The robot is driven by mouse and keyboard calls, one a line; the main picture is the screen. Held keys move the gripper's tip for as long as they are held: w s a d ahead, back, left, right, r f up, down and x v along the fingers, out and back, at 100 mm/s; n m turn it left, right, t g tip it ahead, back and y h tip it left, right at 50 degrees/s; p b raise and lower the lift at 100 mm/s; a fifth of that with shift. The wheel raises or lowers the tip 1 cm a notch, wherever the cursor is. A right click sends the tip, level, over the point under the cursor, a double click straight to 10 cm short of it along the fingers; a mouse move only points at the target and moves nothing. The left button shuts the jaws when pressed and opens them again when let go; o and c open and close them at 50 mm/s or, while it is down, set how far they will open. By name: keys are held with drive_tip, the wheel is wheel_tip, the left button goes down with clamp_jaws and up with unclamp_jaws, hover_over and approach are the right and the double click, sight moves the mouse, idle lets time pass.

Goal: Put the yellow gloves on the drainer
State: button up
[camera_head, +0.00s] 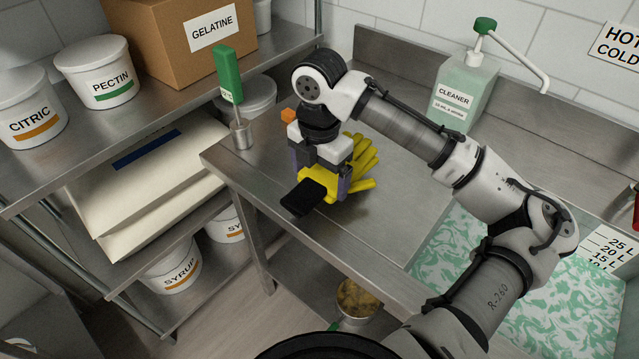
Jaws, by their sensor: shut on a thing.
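The yellow gloves (361,158) are at the front edge of the steel surface (395,210) left of the sink, with their fingers spread toward the back right. My gripper (319,181) reaches down from above and is shut on the gloves, with yellow showing between its purple-sided fingers. A flat black piece (303,197) sticks out in front of the gripper, over the edge; I cannot tell what it belongs to. Whether the gloves rest on the steel or hang just above it is unclear. No separate drainer rack shows; the steel surface adjoins the sink.
The sink (540,285) at the right holds green-white liquid. A cleaner bottle (463,92) with a pump stands behind. A green-handled tool stands in a metal cup (241,134) at the left corner. Shelves (180,118) with tubs and a gelatine box (185,40) stand at left.

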drive_tip(key=shift+f, duration=1.9)
drive_tip(key=shift+f, duration=0.2)
drive_tip(key=o, duration=1.1)
drive_tip(key=shift+r, duration=0.15)
wheel_tip(320, 180, up, 12)
drive_tip(key=shift+r+b, duration=0.1)
drive_tip(key=shift+b, duration=0.7)
